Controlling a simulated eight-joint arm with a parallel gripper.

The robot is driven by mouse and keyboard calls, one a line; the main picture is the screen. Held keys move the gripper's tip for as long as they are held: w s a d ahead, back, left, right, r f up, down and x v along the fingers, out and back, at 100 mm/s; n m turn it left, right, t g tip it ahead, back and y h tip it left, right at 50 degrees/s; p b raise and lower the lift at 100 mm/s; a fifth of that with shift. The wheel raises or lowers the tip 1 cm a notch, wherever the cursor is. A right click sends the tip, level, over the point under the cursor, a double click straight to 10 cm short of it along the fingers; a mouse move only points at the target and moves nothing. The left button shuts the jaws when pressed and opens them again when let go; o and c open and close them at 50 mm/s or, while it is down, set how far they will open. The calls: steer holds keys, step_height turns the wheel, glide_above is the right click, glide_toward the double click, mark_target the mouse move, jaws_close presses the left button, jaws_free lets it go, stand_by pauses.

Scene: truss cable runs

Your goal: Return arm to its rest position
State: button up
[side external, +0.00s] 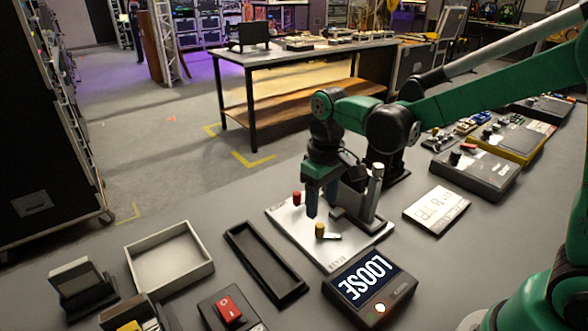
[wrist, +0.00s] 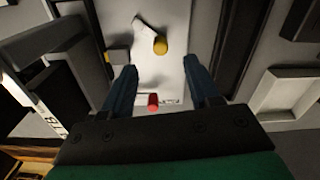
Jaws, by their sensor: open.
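My green arm reaches in from the right in the side external view. My gripper (side external: 322,196) points down over a light metal plate (side external: 293,232). In the wrist view my gripper (wrist: 161,78) has its two blue fingers wide apart with nothing between them. A red peg (side external: 297,198) stands on the plate, and it also shows between the fingers' line of sight in the wrist view (wrist: 153,100). A yellow peg (side external: 320,230) stands near the front of the plate. A dark grey fixture (side external: 354,206) stands on the plate beside my gripper.
A display (side external: 369,284) reading "LOOSE" lies in front of the plate. A black tray (side external: 264,262), a grey open box (side external: 169,258) and a red switch (side external: 229,308) lie to the left. A white sign (side external: 437,209) and several devices (side external: 477,174) lie to the right.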

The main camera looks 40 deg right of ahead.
steer(key=s+d+r+m+t, duration=0.1)
steer(key=s+d+r+t, duration=0.1)
steer(key=s+r+t, duration=0.3)
steer(key=shift+s+d+r+m+t, duration=0.3)
steer(key=shift+s+r+t, duration=0.1)
steer(key=shift+s+t, duration=0.65)
